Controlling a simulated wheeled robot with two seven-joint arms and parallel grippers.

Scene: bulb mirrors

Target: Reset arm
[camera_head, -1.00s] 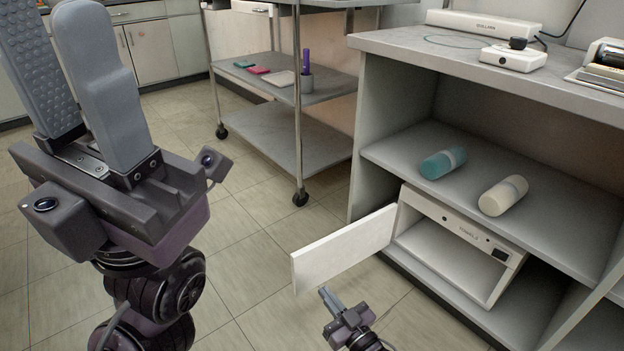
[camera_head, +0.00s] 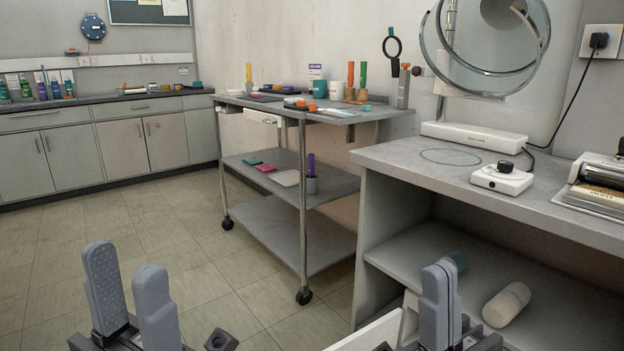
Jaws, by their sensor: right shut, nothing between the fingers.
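My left gripper (camera_head: 127,260) is at the lower left, over the floor. Its two grey fingers point up with a clear gap between them and nothing in it. My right gripper (camera_head: 443,268) is at the lower right, in front of the shelf unit. Its fingers are together and hold nothing. Below, only the top of a white door panel (camera_head: 372,336) shows.
A grey trolley (camera_head: 285,225) with bottles and small items stands in the middle. The shelf unit's worktop (camera_head: 400,161) carries a white device with a black knob (camera_head: 501,178) and a large round mirror (camera_head: 486,40). Cabinets (camera_head: 75,158) line the back left. The left floor (camera_head: 120,232) is clear.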

